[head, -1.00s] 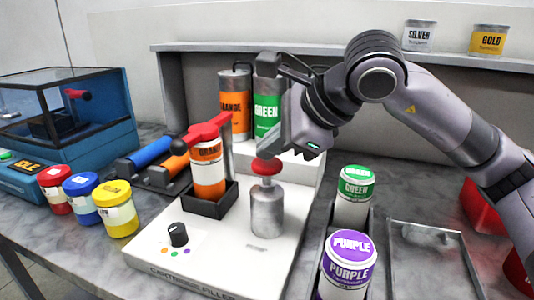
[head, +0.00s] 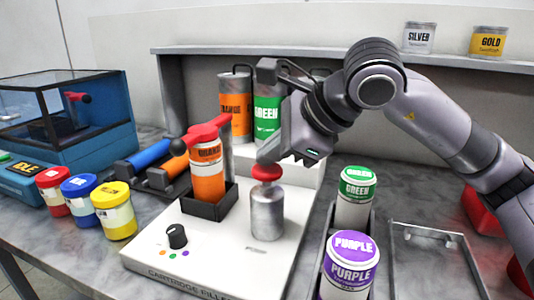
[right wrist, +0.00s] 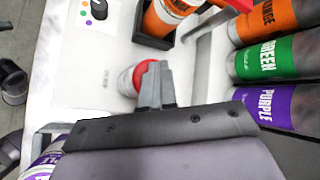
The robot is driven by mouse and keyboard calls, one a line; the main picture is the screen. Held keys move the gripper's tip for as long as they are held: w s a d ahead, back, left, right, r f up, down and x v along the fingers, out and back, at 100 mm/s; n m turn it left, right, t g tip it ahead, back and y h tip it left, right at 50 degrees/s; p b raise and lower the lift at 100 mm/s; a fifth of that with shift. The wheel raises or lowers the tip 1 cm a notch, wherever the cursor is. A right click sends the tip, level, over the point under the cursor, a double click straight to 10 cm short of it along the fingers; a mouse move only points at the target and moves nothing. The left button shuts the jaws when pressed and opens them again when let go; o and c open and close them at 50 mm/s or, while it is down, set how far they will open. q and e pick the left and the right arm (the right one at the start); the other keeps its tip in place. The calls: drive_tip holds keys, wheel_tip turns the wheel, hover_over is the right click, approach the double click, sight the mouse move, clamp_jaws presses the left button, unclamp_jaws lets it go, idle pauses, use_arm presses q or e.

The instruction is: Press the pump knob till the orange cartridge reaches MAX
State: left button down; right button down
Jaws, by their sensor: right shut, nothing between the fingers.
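The pump's red knob (head: 266,172) sits on top of a grey metal cylinder (head: 267,213) on the white cartridge filler (head: 215,262). My right gripper (head: 268,157) is shut and empty, pointing down, with its fingertips at the top of the knob. In the right wrist view the shut fingers (right wrist: 156,84) overlap the red knob (right wrist: 138,78); I cannot tell whether they touch it. The orange cartridge (head: 208,182) stands upright in a dark holder under a red clamp arm (head: 206,130). Orange shows in its lower part; its MAX mark is not readable. My left gripper is not in view.
Orange (head: 235,108) and green (head: 267,115) canisters stand behind the filler. Green (head: 355,205) and purple (head: 349,268) cartridges stand in a rack right of the pump. A black dial (head: 177,236) is at the filler's front left.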

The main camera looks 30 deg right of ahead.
sight(271, 170)
drive_tip(key=shift+r+p, duration=1.3)
drive_tip(key=shift+r, duration=0.6)
drive_tip(key=shift+r, duration=0.15)
wheel_tip(271, 170, up, 5)
drive_tip(key=p, duration=0.3)
drive_tip(key=shift+p, duration=0.35)
idle(0.4)
idle(2.0)
